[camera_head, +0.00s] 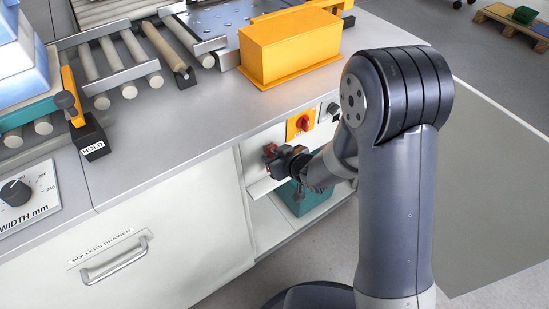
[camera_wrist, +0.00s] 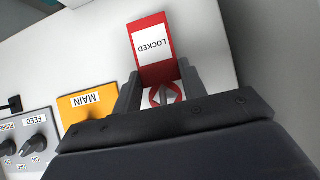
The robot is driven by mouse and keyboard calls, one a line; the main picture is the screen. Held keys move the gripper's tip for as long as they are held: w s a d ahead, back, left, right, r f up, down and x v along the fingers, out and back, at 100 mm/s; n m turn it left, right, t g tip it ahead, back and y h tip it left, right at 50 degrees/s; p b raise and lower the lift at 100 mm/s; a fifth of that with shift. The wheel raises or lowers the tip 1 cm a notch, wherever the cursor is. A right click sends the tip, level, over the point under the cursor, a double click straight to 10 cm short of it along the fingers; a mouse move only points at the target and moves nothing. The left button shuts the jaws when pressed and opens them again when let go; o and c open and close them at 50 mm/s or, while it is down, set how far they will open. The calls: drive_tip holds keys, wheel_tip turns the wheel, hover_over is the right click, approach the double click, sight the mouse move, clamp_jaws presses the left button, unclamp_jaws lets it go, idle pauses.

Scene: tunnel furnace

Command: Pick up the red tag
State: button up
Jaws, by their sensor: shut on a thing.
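The red tag (camera_wrist: 151,50) has a white label reading LOCKED. In the wrist view it stands out between my gripper's two fingers. My gripper (camera_wrist: 161,88) is shut on the tag's lower part, in front of a white panel. In the head view my gripper (camera_head: 284,162) is at the cabinet front, below the worktop edge, with a small red patch of the tag (camera_head: 270,150) at its tip. Most of the tag is too small to make out there.
An orange MAIN switch plate (camera_head: 300,125) is just right of my gripper. A grey FEED knob panel (camera_wrist: 27,140) shows in the wrist view. A teal bin (camera_head: 302,197) sits on the open shelf below. An orange box (camera_head: 289,47) stands on the worktop above.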

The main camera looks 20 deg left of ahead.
drive_tip(key=s+d, duration=1.1)
drive_tip(key=d, duration=0.2)
drive_tip(key=shift+s+d+f, duration=0.15)
drive_tip(key=shift+s+d, duration=0.15)
